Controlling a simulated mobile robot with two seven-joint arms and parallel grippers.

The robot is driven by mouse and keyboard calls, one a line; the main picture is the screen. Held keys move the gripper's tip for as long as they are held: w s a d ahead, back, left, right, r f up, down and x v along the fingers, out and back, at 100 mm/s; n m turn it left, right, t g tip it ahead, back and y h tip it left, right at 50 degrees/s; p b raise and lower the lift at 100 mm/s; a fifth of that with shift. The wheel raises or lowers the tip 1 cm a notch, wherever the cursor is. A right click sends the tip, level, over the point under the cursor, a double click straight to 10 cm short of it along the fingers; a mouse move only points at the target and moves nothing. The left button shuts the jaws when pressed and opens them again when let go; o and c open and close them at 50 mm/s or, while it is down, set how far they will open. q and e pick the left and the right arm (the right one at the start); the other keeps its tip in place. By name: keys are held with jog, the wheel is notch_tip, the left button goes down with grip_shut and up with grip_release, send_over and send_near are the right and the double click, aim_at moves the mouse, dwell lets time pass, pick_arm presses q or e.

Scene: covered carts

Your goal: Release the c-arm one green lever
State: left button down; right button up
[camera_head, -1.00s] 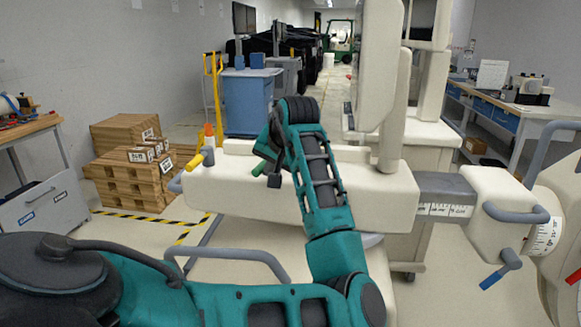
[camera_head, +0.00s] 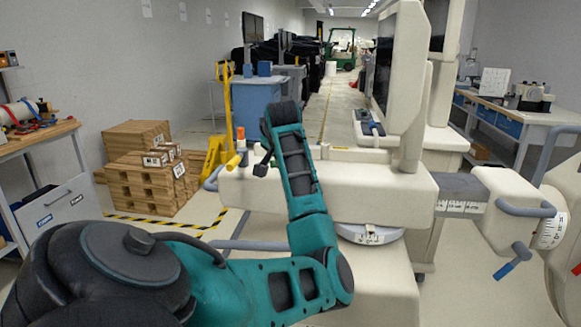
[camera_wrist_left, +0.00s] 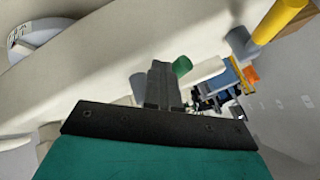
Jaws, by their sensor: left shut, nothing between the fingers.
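The c-arm machine (camera_head: 390,195) is a large cream body in the middle of the head view. The green lever (camera_wrist_left: 182,66) shows in the left wrist view as a short green tip, just right of my left gripper's fingers. I cannot tell whether they touch. My left gripper (camera_wrist_left: 163,68) is shut and empty. In the head view my left gripper (camera_head: 262,166) is a small dark shape at the left end of the c-arm body, and the green lever cannot be made out there. A yellow lever (camera_head: 234,162) is left of it; it also shows in the wrist view (camera_wrist_left: 280,20). My right gripper is out of view.
A blue-tipped lever (camera_head: 506,268) hangs at the right of the c-arm. Wooden crates (camera_head: 145,180) stand at the left behind floor tape. A workbench (camera_head: 35,140) is at far left, another table (camera_head: 535,115) at right. The aisle behind is open.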

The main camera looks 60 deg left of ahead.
pick_arm(q)
jog(key=shift+s+a, duration=0.3)
jog(key=shift+a, duration=0.6)
jog(key=shift+s+a+r, duration=0.1)
jog(key=shift+a, duration=0.05)
